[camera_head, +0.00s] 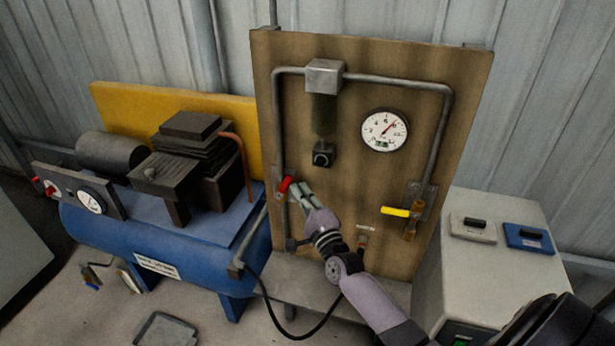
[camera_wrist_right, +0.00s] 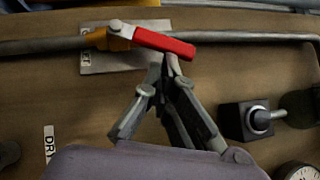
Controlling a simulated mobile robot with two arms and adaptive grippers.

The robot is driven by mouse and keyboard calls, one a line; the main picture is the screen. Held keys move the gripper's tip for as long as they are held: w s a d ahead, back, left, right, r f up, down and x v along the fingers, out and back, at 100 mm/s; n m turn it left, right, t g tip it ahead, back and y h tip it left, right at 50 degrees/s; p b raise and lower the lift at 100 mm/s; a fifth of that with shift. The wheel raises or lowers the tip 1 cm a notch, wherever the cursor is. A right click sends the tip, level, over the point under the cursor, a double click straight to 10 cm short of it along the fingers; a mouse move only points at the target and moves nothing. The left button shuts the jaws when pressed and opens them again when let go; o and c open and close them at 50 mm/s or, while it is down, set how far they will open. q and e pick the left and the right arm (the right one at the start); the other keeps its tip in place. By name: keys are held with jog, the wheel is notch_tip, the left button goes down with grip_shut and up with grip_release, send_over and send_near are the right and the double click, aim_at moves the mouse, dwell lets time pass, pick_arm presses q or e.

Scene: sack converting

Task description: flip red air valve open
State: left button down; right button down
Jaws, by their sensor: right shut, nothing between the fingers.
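The red air valve handle (camera_head: 285,184) is a short red lever on the left vertical pipe of the brown board. In the right wrist view the red handle (camera_wrist_right: 166,43) extends from a brass-coloured pivot and lies at a slight angle to the grey pipe. My right gripper (camera_head: 293,188) reaches up to the board. Its fingers are shut and empty. In the right wrist view the fingertips (camera_wrist_right: 166,65) are together right at the handle's side, touching or nearly so; I cannot tell which. A grey plate, its lettering partly hidden, is behind the valve. My left gripper is not in view.
The brown board (camera_head: 456,75) also carries a round gauge (camera_head: 385,130), a filter bowl (camera_head: 324,115) and a yellow-handled valve (camera_head: 396,212). A blue compressor tank (camera_head: 105,232) stands close on the left. A grey cabinet (camera_head: 480,285) stands at the right.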

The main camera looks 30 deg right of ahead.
aim_at(286, 184)
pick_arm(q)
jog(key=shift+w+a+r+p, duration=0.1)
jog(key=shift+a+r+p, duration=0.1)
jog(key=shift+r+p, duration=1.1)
pick_arm(e)
jog(key=shift+w+a+r+n, duration=0.2)
jog(key=shift+w+a+r, duration=0.15)
jog(key=shift+r, duration=0.1)
jog(key=shift+w+a+r+n, duration=0.2)
jog(key=shift+w+a+r, duration=0.1)
jog(key=shift+r, duration=0.15)
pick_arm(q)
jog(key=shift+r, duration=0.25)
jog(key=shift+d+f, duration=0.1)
